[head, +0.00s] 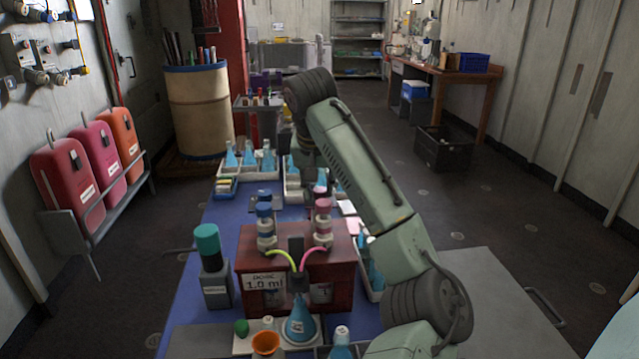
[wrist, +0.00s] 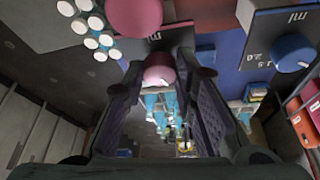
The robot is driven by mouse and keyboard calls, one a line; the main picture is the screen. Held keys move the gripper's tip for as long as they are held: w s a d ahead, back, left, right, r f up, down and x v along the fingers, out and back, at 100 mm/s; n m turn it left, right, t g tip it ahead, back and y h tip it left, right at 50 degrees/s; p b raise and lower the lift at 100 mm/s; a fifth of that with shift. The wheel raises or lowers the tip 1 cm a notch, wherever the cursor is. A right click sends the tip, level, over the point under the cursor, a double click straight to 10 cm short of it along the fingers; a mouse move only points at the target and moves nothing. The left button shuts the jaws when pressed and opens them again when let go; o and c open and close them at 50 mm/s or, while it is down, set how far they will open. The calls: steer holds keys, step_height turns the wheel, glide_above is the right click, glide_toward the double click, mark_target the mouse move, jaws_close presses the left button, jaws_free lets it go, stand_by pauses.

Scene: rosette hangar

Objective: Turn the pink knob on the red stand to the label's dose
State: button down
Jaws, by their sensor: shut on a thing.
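The red stand (head: 345,290) is on the blue table, with a label (head: 265,282) on its front reading "DOSE 1.0 ml". A pink-topped dispenser (head: 322,207) stands at its right and a blue-topped one (head: 264,210) at its left. In the wrist view the pink knob (wrist: 158,74) sits between my fingertips (wrist: 165,70), and my gripper is shut on it. A dark plate marked "ml" lies beside it, but the pink scale's numbers and pointer are hidden. The blue knob (wrist: 293,52) shows at right, near marks 1.5 and 2.0.
A blue flask (head: 299,322) stands before the stand under the green and pink tubes. A teal-capped bottle (head: 212,270) is at left and an orange cup (head: 266,343) at front. Racks of blue flasks (head: 250,160) stand behind. The floor to the right is mostly clear.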

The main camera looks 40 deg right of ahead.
steer(key=c, duration=1.3)
jaws_free()
steer(key=v, duration=1.2)
steer(key=shift+f, duration=0.1)
